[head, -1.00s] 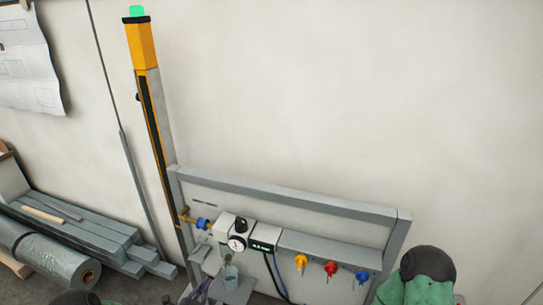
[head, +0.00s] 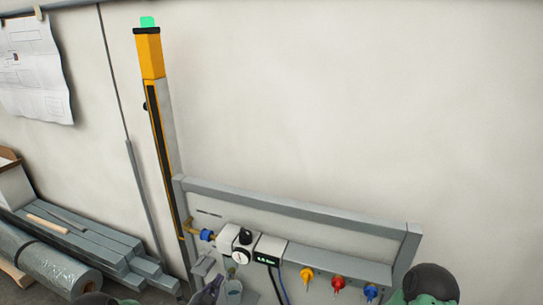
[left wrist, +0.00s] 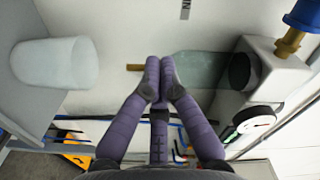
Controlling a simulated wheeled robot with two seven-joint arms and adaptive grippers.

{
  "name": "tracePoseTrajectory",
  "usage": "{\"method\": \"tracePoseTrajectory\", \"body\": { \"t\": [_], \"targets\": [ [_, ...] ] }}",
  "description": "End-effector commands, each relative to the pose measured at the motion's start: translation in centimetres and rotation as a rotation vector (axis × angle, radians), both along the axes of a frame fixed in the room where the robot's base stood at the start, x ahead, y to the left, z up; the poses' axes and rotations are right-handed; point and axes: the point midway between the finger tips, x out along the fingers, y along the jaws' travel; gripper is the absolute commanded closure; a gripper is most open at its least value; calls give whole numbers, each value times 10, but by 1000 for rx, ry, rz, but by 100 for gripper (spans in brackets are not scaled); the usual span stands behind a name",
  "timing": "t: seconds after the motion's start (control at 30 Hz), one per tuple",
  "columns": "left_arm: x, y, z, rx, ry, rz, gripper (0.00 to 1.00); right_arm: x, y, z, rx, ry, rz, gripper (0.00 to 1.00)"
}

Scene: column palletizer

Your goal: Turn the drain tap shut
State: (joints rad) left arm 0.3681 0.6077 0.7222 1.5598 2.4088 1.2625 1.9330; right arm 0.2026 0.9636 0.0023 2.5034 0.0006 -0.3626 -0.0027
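The drain tap (left wrist: 135,67) shows in the left wrist view as a short brass stub, in line with the clear bowl (left wrist: 200,68) of the air unit. The purple fingers of my left gripper (left wrist: 160,78) are drawn together in front of the bowl's lower end, right beside the stub. They look shut; whether anything is between them is hidden. In the head view my left gripper (head: 216,281) is at the bottom, just left of a clear cup (head: 233,289), which also shows in the left wrist view (left wrist: 55,63). My right gripper is out of view.
The air unit has a black knob (head: 245,237), a round gauge (head: 241,257) and a lit display (head: 268,258). A blue fitting (head: 206,235) sits left. Yellow (head: 306,275), red (head: 338,283) and blue (head: 371,292) fittings hang right. Grey bars (head: 80,240) lie at left.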

Motion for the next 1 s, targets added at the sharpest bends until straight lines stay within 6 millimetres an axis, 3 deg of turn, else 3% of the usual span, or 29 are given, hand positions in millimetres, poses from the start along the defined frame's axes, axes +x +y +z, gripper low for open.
{"method": "tracePoseTrajectory", "body": {
  "t": [1.0],
  "targets": [
    [-2,-6,1,0,-1,0,100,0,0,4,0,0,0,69]
  ]
}}
